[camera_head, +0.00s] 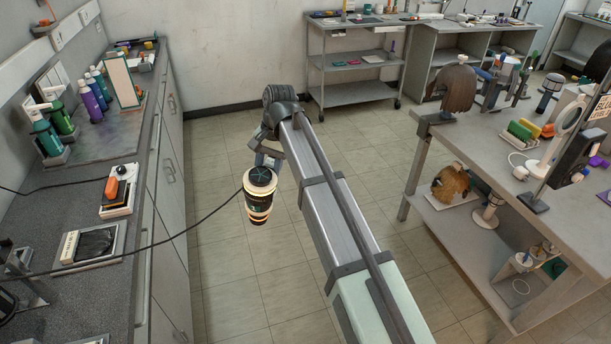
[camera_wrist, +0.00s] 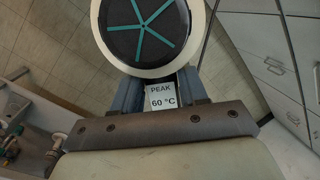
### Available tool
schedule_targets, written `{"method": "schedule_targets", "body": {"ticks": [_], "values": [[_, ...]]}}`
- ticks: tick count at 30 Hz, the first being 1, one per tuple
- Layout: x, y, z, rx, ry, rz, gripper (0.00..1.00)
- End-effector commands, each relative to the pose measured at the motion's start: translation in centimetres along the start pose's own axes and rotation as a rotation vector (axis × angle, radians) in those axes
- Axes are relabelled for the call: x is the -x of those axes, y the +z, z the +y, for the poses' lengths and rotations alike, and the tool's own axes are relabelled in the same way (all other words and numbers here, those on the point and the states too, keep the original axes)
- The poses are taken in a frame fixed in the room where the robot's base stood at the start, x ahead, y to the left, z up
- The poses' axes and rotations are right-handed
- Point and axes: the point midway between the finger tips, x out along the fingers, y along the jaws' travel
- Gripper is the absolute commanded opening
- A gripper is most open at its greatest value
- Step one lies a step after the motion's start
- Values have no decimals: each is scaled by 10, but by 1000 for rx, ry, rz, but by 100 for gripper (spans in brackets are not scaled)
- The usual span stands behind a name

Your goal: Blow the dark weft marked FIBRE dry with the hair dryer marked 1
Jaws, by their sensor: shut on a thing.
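My gripper (camera_head: 264,158) is shut on a hair dryer (camera_head: 259,196) and holds it in the air over the floor, right of the left counter. The dryer has a dark and cream body with a round end bearing teal spokes. In the wrist view its end (camera_wrist: 143,28) fills the top, beyond my gripper (camera_wrist: 160,92), with a label reading PEAK 60 °C. I see no number 1 on it. A dark weft (camera_head: 96,243) lies on a pale tray (camera_head: 70,262) on the left counter, apart from the dryer. The tray's label is too small to read.
A black cord (camera_head: 190,225) runs from the left over the counter to the dryer. An orange and white device (camera_head: 117,190) stands behind the weft tray. Coloured bottles (camera_head: 90,100) stand farther back. A workbench (camera_head: 560,200) with wig heads is at right; open floor lies between.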

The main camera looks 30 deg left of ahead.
Motion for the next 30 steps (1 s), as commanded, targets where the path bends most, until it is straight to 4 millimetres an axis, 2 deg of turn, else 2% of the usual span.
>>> {"method": "schedule_targets", "body": {"ticks": [1, 3, 8, 15, 24, 30], "values": [[3, 6, -21, 10, -5, 2, 0], [6, 17, -44, 17, -11, 4, 0], [13, 45, -98, 35, -26, 10, 0], [24, 94, -172, 62, -45, 16, 0], [38, 167, -257, 96, -71, 23, 0], [48, 218, -305, 116, -86, 26, 0]]}}
